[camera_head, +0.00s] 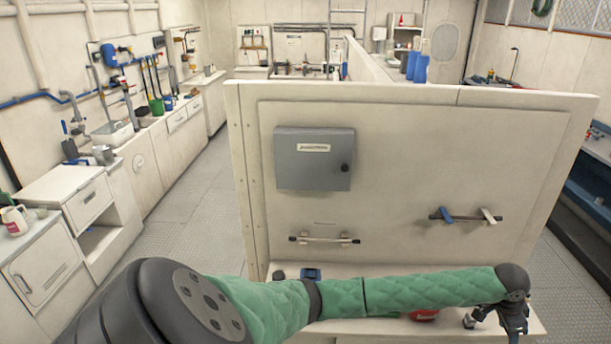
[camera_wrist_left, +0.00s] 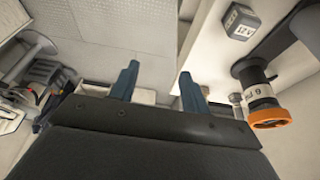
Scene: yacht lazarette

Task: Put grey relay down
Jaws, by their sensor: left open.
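A small grey block with a dark-on-light label (camera_wrist_left: 239,22), which looks like the grey relay, sits on a pale surface at the upper right of the left wrist view. I cannot pick it out in the head view, where my green-sleeved left arm covers much of the ledge. My left gripper (camera_wrist_left: 158,88) is open, its two dark blue fingers apart with nothing between them. The block is apart from the fingers, beyond and to the right of them. In the head view my left gripper (camera_head: 494,320) hangs at the right end of the ledge. My right gripper is not in view.
A black cylinder with an orange ring (camera_wrist_left: 268,117) stands right of the fingers. The ledge (camera_head: 385,270) carries a blue item (camera_head: 311,274) and a red item (camera_head: 423,315). Behind it rises a panel with a grey box (camera_head: 313,170) and rails. Floor is clear at left.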

